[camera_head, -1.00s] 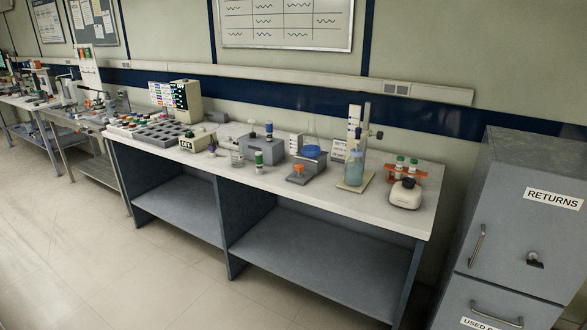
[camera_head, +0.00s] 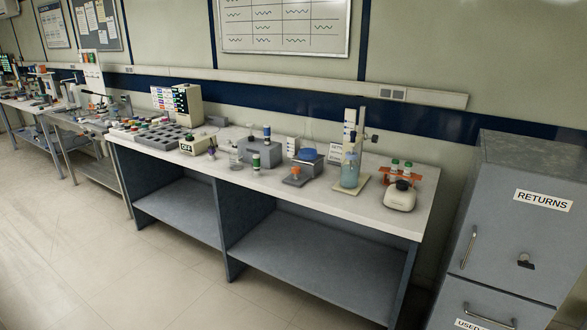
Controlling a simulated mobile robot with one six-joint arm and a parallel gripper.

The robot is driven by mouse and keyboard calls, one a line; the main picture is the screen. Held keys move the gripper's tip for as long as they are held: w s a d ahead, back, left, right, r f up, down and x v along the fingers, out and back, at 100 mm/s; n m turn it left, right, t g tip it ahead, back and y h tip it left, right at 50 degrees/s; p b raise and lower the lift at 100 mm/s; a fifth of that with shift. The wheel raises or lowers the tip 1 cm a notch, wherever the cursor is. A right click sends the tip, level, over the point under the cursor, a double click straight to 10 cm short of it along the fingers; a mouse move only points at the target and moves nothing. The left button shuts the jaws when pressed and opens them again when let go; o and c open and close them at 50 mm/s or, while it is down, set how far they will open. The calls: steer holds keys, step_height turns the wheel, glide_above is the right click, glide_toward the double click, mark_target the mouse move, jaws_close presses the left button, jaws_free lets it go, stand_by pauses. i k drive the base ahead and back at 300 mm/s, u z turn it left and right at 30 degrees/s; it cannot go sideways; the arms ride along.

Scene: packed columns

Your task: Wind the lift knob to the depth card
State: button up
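A stand with a pale upright column (camera_head: 361,128) rises from a cream base at the right part of the white-topped bench (camera_head: 405,232). A small dark knob (camera_head: 375,138) sticks out on its right side; I take it for the lift knob. A pale blue vessel (camera_head: 349,173) stands on the base below. A white strip with dark marks (camera_head: 349,126) is on the column's left. A small white card with writing (camera_head: 335,153) stands just left of the vessel; I cannot tell which of these is the depth card. My gripper is not in view.
An orange rack with green-capped vials (camera_head: 402,171) and a cream rounded device (camera_head: 400,195) stand right of the stand. Grey blocks and a labelled box (camera_head: 194,147) stand left. A grey RETURNS cabinet (camera_head: 500,235) is at the right. The floor (camera_head: 140,270) in front is clear.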

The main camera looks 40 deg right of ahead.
mark_target(295, 170)
steer(key=z, duration=0.1)
steer(key=i, duration=0.95)
steer(key=u, duration=0.1)
